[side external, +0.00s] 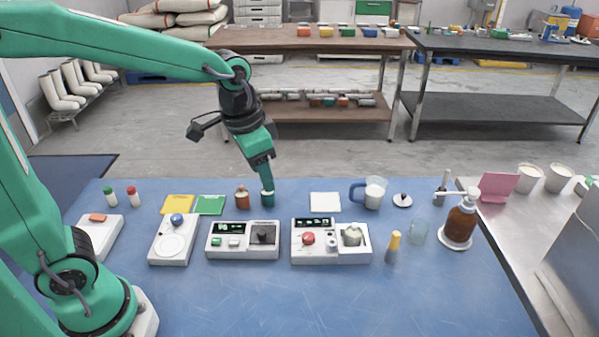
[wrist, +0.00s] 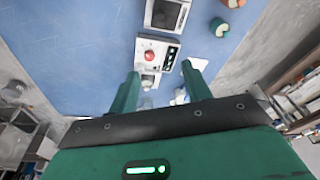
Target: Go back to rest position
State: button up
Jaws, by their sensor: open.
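My gripper (side external: 265,178) hangs from the arm over the back part of the blue table, pointing down. In the wrist view my gripper (wrist: 160,72) has its two green fingers spread apart with nothing held between them. A white machine with a red button (side external: 331,243) stands on the table to the right of the gripper in the side view; it also shows ahead of the fingers in the wrist view (wrist: 152,54). A teal jar (side external: 267,199) stands just below the fingertips in the side view; whether they touch cannot be told.
A brown jar (side external: 242,198) stands beside the teal one. A white device with a dark panel (side external: 242,240), a scale (side external: 173,240), a blue-handled pitcher (side external: 374,192) and an amber pump bottle (side external: 460,222) are on the table (side external: 330,300). Its front strip is clear.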

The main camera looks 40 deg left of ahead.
jog(key=s+a+r+n+t, duration=0.1)
jog(key=s+a+n, duration=0.1)
jog(key=s, duration=0.4)
jog(key=s+a+r+n+t, duration=0.2)
jog(key=s+a, duration=0.1)
jog(key=s, duration=0.3)
jog(key=shift+s+a+r, duration=0.25)
jog(key=shift+a, duration=0.05)
